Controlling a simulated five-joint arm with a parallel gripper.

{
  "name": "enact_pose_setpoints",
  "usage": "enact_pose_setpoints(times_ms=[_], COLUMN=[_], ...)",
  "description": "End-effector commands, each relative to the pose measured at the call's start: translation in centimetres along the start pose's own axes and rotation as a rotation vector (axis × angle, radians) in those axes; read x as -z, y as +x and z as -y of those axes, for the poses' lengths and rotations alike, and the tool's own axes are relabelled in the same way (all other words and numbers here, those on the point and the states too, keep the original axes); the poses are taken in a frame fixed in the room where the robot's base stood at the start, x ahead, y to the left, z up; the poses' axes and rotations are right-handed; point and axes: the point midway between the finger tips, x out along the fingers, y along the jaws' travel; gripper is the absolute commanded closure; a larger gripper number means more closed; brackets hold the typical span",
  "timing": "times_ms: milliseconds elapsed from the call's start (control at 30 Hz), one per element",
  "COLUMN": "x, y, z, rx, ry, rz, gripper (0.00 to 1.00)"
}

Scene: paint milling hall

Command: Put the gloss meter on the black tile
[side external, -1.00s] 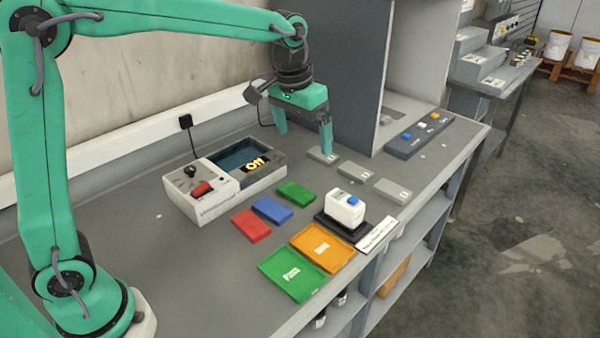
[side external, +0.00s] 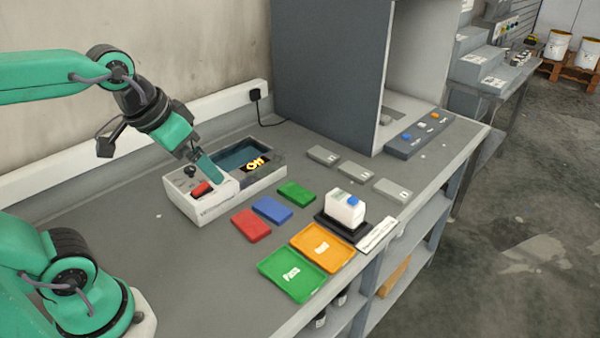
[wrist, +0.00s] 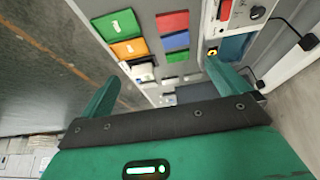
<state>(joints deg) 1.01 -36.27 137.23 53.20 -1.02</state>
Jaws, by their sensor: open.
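The gloss meter, a white box-shaped unit (side external: 345,207) with a blue button on top, sits upright on the black tile (side external: 327,223) near the front edge of the bench. My gripper (side external: 202,166) is open and empty, tilted, above the grey-white switch box (side external: 205,206) at the left, well apart from the gloss meter. One finger hides part of the box's top. In the wrist view my two green fingers (wrist: 162,72) stand wide apart with nothing between them that I hold.
A green tray (side external: 292,290) and an orange tray (side external: 342,253) lie left of the tile. Red (side external: 251,225), blue (side external: 271,209) and green (side external: 296,193) blocks lie behind them. Several grey plates (side external: 355,170) lie behind the tile. A tall grey cabinet (side external: 325,70) stands at the back.

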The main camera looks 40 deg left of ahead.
Motion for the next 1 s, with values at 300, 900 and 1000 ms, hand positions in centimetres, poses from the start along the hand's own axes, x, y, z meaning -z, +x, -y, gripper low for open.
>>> enact_pose_setpoints(times_ms=[300,900,1000], x=[-2.9,-2.9,-2.9], y=[0.2,0.2,0.2], z=[0.5,0.5,0.4], rx=[0.008,0.008,0.008], ry=[0.002,0.002,0.002], rz=[-0.041,-0.041,-0.041], gripper=[0.00,0.00,0.00])
